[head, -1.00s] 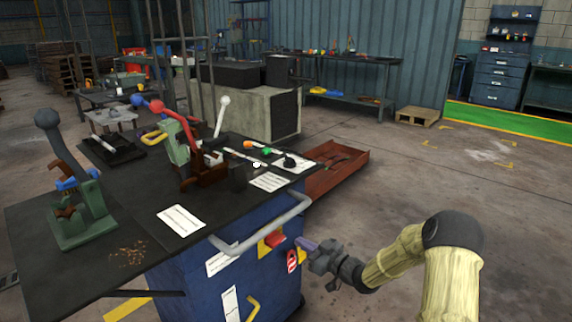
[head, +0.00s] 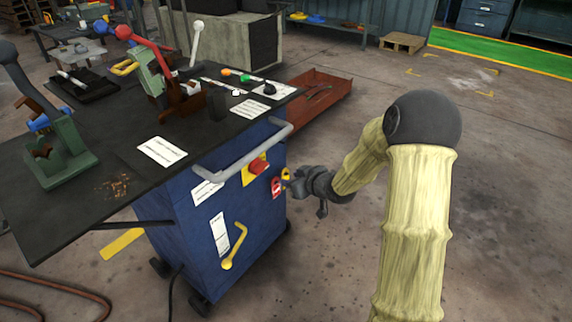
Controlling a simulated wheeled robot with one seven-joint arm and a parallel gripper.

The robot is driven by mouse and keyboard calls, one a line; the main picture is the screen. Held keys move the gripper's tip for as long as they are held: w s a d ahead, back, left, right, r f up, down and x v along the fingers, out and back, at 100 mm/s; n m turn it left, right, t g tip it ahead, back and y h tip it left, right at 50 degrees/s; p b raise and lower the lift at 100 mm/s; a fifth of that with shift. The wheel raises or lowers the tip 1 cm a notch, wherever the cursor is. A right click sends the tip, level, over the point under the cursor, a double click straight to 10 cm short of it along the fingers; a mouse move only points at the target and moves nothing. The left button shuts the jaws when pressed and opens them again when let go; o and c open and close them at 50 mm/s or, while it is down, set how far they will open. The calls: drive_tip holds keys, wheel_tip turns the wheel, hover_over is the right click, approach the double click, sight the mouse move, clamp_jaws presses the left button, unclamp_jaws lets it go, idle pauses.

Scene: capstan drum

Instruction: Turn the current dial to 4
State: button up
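A black knob (head: 269,89) sits on a white plate at the right corner of the cart's dark top; it looks like a dial, but its markings are too small to read. A red and yellow switch (head: 276,188) is on the blue cart's right side. My gripper (head: 290,184) is beside this switch, below the top and well apart from the black knob. Its fingers are small and partly blend with the switch, so I cannot tell whether they are open or touching it.
A grey rail (head: 243,152) runs along the cart's front edge, near a red button (head: 258,167). A yellow crank handle (head: 235,246) hangs lower on the front. A red tray (head: 322,103) lies behind the cart. The floor to the right is clear.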

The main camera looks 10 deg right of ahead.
drive_tip(key=s+d+r+m+g+h, duration=0.2)
drive_tip(key=s+m+g+h, duration=0.1)
drive_tip(key=s, duration=1.1)
drive_tip(key=s+d+r+m+g+h, duration=0.1)
drive_tip(key=s+r+m+g+h, duration=0.1)
drive_tip(key=s, duration=1.2)
drive_tip(key=m+g, duration=0.1)
drive_tip(key=g, duration=0.1)
drive_tip(key=shift+d+m+g+h, duration=0.35)
drive_tip(key=shift+m+g+h, duration=0.05)
drive_tip(key=shift+s, duration=0.1)
